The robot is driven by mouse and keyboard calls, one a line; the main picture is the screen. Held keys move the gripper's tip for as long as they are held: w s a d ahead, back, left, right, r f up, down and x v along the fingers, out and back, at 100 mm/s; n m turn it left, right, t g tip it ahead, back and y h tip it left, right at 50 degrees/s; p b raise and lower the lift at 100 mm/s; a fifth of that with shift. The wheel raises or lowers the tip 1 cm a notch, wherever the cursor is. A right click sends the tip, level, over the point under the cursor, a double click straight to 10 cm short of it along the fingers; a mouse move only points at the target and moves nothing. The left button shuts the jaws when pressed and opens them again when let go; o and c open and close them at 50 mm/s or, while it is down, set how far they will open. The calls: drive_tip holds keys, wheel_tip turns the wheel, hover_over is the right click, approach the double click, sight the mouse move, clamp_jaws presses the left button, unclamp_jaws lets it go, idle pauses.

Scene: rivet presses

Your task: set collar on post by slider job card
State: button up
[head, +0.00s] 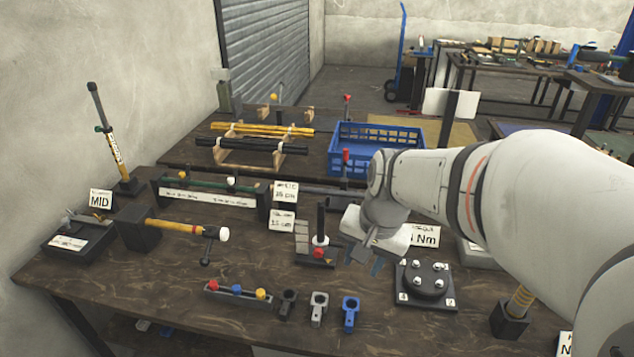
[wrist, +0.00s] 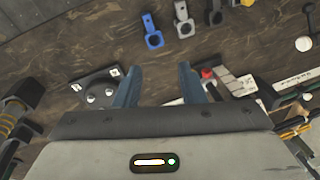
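Three collars lie in a row on the bench front: a dark grey collar (head: 287,304), a light grey collar (head: 318,309) and a blue collar (head: 350,313). The wrist view also shows the blue collar (wrist: 153,37), the light grey collar (wrist: 184,22) and the dark one (wrist: 214,13). A black upright post (head: 320,220) stands behind them, with a white ring and a red knob low on it. My gripper (head: 364,258) is open and empty, right of the post, above the bench.
A round plate with bolts (head: 426,280) sits right of my gripper. A small rail with blue, red and yellow knobs (head: 238,291) is left of the collars. A hammer-like tool (head: 187,227) points right from its block. A blue crate (head: 365,150) stands behind.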

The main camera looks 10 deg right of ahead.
drive_tip(key=w+d+f+m+y, duration=0.1)
drive_tip(key=w+f+m+y, duration=0.15)
drive_tip(key=w+m, duration=0.7)
drive_tip(key=m+p, duration=0.2)
drive_tip(key=m, duration=0.4)
approach(341, 243)
drive_tip(key=shift+y, duration=0.25)
drive_tip(key=x, duration=0.8)
drive_tip(key=shift+w+a+f, duration=0.15)
drive_tip(key=shift+w, duration=0.05)
clamp_jaws()
